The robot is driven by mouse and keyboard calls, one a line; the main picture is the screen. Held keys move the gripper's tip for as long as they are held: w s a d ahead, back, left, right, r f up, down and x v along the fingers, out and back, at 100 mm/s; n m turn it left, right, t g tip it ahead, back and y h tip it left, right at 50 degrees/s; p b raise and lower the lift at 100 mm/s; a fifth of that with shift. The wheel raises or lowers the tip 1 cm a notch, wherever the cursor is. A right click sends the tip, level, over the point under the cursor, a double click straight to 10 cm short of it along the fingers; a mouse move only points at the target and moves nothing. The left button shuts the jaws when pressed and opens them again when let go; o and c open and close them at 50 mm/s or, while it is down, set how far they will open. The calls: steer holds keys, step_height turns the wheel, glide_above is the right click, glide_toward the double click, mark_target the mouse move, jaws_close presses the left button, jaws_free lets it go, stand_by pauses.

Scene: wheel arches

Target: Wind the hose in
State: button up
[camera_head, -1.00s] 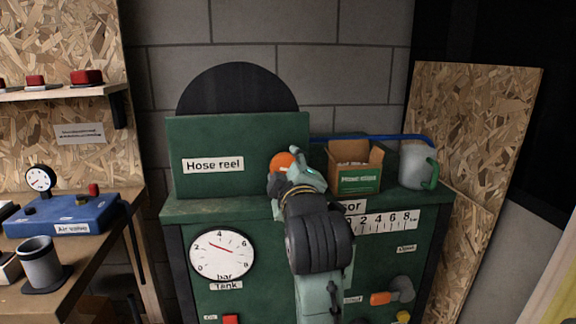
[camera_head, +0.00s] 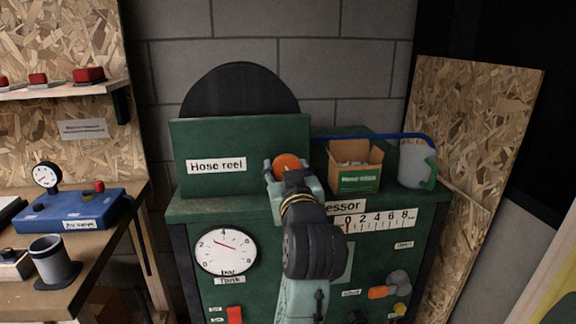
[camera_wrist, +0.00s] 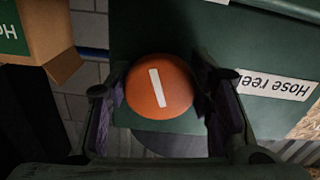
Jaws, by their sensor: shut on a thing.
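The hose reel is a green box (camera_head: 236,135) with a "Hose reel" label and a black round drum (camera_head: 238,92) behind it. An orange round knob (camera_wrist: 158,86) with a white stripe sits at the box's right front. My gripper (camera_head: 287,166) is at this knob, with a finger on either side of it. In the wrist view my gripper (camera_wrist: 165,98) is shut on the knob, whose stripe stands nearly upright. A blue hose (camera_head: 390,136) runs from the reel to the right over the bench top. The knob's lower part is hidden by my gripper in the head view.
A cardboard box (camera_head: 355,181) and a grey mug with a green handle (camera_head: 411,163) stand right of the reel. The green cabinet (camera_head: 187,211) below carries a tank gauge (camera_head: 226,251). A blue air unit (camera_head: 72,212) is on the left bench.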

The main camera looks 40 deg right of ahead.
steer(key=m+p, duration=0.2)
steer(key=m, duration=0.4)
steer(key=shift+a, duration=0.15)
steer(key=m+p, duration=0.1)
steer(key=m, duration=0.2)
steer(key=m+p, duration=0.1)
steer(key=m, duration=0.2)
steer(key=shift+w+a+r+m, duration=0.1)
steer(key=shift+w+r+m, duration=0.05)
steer(key=shift+m, duration=0.15)
steer(key=m, duration=0.6)
steer(key=shift+a+r, duration=0.1)
steer(key=m, duration=0.6)
steer(key=shift+r+m, duration=0.15)
steer(key=shift+m, duration=0.15)
steer(key=o, duration=1.2)
steer(key=shift+r, duration=0.1)
